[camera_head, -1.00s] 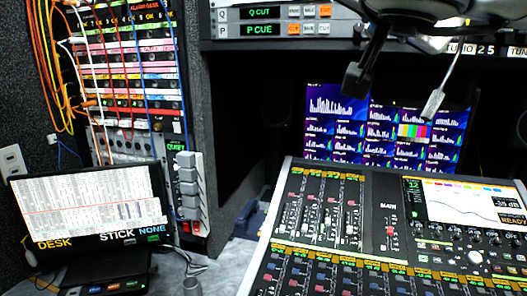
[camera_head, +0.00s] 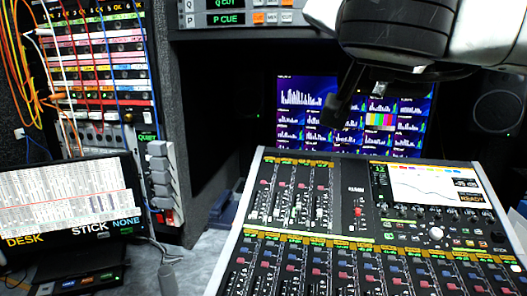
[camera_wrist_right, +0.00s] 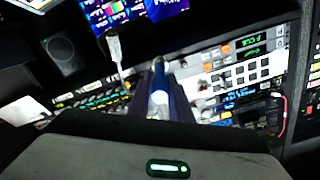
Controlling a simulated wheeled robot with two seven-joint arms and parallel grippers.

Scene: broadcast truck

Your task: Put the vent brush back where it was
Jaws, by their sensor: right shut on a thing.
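My right gripper (camera_wrist_right: 160,92) is shut on a slim blue and white thing, which I take to be the vent brush (camera_wrist_right: 160,98). Only a small part of it shows between the dark fingers, and I cannot make out its bristles. In the head view my right arm comes in at the upper right, with a dark finger (camera_head: 348,95) hanging in front of the screens. The brush cannot be made out in that view. My left gripper is out of view. No clearly marked place for the brush can be made out.
The mixing console (camera_head: 350,225) fills the lower right, below the lit screens (camera_head: 300,110). A tilted monitor (camera_head: 70,205) and the cabled patch rack (camera_head: 95,60) stand left. The wrist view shows a pale upright piece on a thin stem (camera_wrist_right: 115,48) and rack units (camera_wrist_right: 235,75).

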